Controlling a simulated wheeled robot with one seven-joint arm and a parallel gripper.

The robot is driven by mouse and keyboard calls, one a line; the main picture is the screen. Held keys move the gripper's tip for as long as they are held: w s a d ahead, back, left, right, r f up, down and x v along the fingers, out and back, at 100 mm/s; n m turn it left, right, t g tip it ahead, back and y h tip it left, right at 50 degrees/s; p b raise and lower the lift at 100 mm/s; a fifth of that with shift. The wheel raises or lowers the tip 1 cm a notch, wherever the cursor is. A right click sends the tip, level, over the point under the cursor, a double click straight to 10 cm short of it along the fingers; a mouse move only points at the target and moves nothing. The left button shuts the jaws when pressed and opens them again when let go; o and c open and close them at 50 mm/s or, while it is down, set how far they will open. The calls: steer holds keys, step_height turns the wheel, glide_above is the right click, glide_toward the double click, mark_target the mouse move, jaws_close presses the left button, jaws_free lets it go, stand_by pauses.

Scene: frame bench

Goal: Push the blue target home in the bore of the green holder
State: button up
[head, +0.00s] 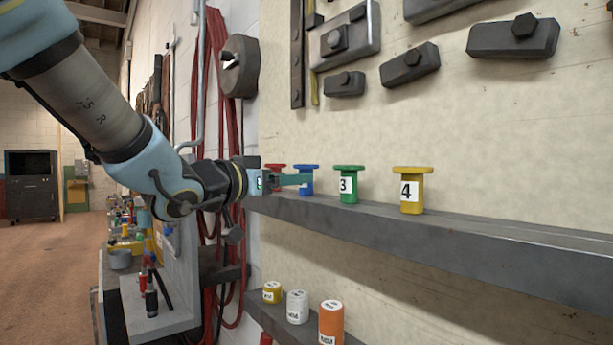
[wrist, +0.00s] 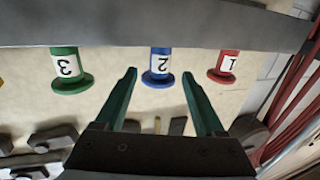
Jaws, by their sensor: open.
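A blue flanged piece (head: 308,188) labelled 2 stands upright on the grey shelf. In the wrist view, which is upside down, the blue piece (wrist: 158,62) shows centred between my fingertips. My gripper (head: 304,180) is open, with its two teal fingers (wrist: 160,75) spread either side of it in the picture; I cannot tell whether the tips reach around it. A green flanged piece (head: 347,185) labelled 3 stands upright to the right of the blue one; it is also in the wrist view (wrist: 67,68). No bore is visible in it.
A red piece (wrist: 226,66) labelled 1 and a yellow piece (head: 411,190) labelled 4 share the shelf (head: 450,235). A lower shelf holds yellow, white and orange cylinders (head: 331,322). Dark clamps (head: 410,64) hang on the wall above. Red hoses (head: 210,120) hang left.

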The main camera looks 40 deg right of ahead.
mark_target(306, 190)
steer(key=shift+p+x, duration=1.45)
steer(key=shift+x, duration=1.45)
steer(key=shift+c, duration=0.3)
jaws_close()
